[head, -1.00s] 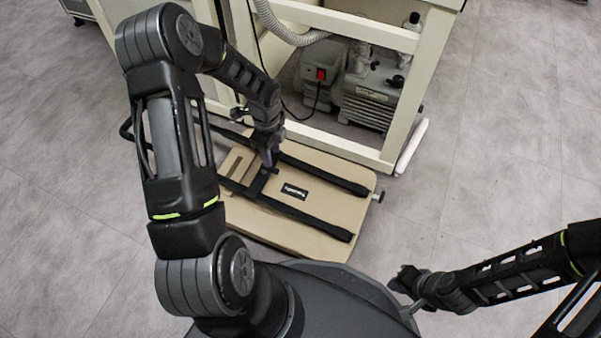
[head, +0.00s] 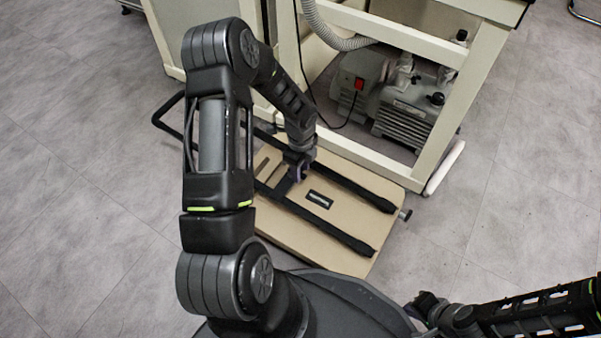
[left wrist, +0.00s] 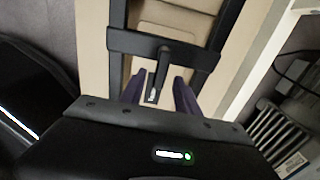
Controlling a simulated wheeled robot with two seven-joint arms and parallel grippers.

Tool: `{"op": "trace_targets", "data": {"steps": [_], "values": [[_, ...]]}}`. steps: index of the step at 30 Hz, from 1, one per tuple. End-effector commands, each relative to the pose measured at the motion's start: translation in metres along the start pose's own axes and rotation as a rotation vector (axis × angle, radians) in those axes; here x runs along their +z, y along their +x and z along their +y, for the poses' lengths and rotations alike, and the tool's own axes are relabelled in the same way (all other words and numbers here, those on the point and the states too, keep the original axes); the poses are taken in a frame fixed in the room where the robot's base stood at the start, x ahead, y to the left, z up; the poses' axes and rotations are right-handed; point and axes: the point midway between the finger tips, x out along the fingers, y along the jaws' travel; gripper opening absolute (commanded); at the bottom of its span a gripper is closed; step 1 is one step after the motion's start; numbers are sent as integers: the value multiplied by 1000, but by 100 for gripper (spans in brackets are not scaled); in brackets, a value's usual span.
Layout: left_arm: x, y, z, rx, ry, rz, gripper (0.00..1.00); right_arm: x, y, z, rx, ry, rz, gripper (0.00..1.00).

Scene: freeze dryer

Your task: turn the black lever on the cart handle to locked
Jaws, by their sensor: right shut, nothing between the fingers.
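The cart has a beige platform (head: 385,189) on the floor, with a black handle frame (head: 335,232) lying over it. In the left wrist view, the black lever (left wrist: 163,64) hangs from the handle's crossbar (left wrist: 125,42) toward my gripper, with a pale mark near its tip. My left gripper (head: 299,172) is over the crossbar. In the left wrist view its two purple fingers (left wrist: 158,80) stand apart, one on each side of the lever's lower part, with gaps showing. In the head view the gripper hides the lever. My right gripper (head: 418,304) is shut and empty, at lower right.
A cream equipment frame (head: 440,110) stands just behind the cart, holding a pump (head: 405,115) and a grey hose (head: 335,35). A white bar (head: 445,168) lies at its foot. The grey floor (head: 530,190) on the right is clear.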

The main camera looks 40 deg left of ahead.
Motion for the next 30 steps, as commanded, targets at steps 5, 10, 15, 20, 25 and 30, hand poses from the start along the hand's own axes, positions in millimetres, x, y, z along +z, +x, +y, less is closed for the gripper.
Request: {"op": "trace_targets", "data": {"steps": [5,10,15,20,25,30], "values": [[0,7,0,0,0,0,38,-1,3,1,0,0,3,0],[0,7,0,0,0,0,38,-1,3,1,0,0,3,0],[0,7,0,0,0,0,26,-1,3,1,0,0,3,0],[0,7,0,0,0,0,13,-1,3,1,0,0,2,0],[0,7,0,0,0,0,0,0,3,1,0,0,2,0],[0,7,0,0,0,0,0,0,3,1,0,0,2,0]]}}
